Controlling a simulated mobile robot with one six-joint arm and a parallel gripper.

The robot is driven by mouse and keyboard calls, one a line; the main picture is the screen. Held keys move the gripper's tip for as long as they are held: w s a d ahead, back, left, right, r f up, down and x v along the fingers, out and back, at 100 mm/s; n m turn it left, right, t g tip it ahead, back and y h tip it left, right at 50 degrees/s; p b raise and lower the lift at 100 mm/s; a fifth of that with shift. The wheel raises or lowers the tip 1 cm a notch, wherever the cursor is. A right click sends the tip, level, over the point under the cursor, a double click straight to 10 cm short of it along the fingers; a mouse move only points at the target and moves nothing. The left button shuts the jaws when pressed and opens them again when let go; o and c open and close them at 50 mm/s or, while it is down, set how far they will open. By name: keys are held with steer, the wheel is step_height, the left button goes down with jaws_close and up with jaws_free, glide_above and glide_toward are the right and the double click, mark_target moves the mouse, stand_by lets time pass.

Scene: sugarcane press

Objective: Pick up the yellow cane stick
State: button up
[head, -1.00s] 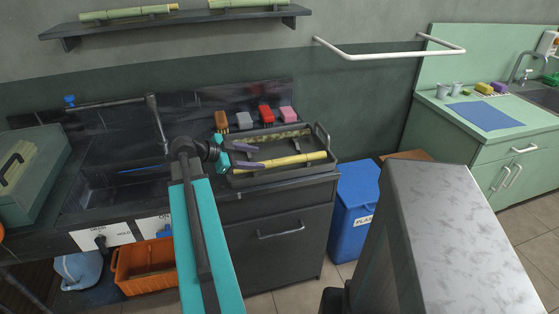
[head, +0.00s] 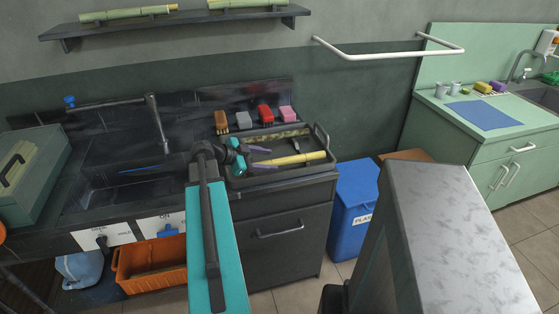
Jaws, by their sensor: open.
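The yellow cane stick (head: 300,158) lies in the dark tray (head: 328,143) on the counter right of the sink. A mottled brown-green stick (head: 285,134) lies behind it in the same tray. My gripper (head: 262,160) is over the left part of the tray, its purple-tipped fingers apart. The fingers are close to the left end of the yellow stick. The picture is too small to tell whether they touch it or reach around it.
The sink (head: 130,190) is on the left, with a tap (head: 157,120). A blue bin (head: 354,200) stands right of the cabinet. A shelf (head: 180,20) with green canes hangs above.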

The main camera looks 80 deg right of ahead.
mark_target(274, 161)
steer(key=shift+p+x, duration=0.55)
steer(key=shift+x, duration=1.5)
steer(key=shift+a, duration=0.1)
jaws_close()
